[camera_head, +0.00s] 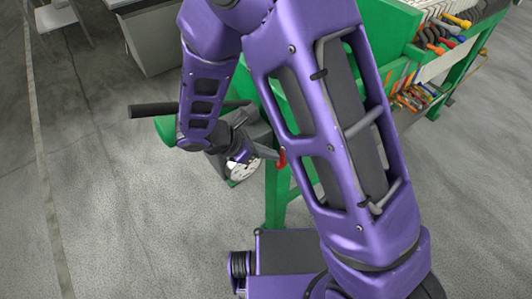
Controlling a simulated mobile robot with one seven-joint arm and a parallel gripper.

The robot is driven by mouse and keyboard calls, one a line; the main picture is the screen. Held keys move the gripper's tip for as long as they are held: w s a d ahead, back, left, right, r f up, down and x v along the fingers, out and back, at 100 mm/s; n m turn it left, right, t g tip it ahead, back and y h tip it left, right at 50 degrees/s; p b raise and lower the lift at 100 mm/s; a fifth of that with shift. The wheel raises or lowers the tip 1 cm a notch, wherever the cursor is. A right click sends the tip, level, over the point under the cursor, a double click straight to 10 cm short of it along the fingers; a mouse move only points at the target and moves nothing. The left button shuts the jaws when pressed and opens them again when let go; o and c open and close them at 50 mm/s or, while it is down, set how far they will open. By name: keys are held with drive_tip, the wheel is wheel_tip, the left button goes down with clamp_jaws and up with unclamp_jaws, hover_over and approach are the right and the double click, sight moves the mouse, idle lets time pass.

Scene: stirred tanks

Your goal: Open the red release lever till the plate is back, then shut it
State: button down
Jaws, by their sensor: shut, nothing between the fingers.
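A small red part (282,158), which looks like the release lever, shows at the edge of my purple arm, beside a green post. My gripper (268,153) is partly hidden by my own arm links. Its fingers look shut and point right toward the red part, close to it. I cannot tell whether they touch it. A pale round disc (243,171) shows just below my gripper. I cannot tell whether it is the plate, and I see no other sure sign of the plate.
A black bar handle (153,110) sticks out left beside a green rounded body (166,128). A green bench (400,30) with several coloured-handled tools (440,40) stands at the upper right. A grey cabinet (152,38) stands at the back. The floor at left is clear.

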drive_tip(key=shift+r, duration=0.1)
drive_tip(key=shift+w+d+p, duration=0.15)
drive_tip(key=shift+d+p, duration=0.05)
drive_tip(key=shift+p, duration=0.1)
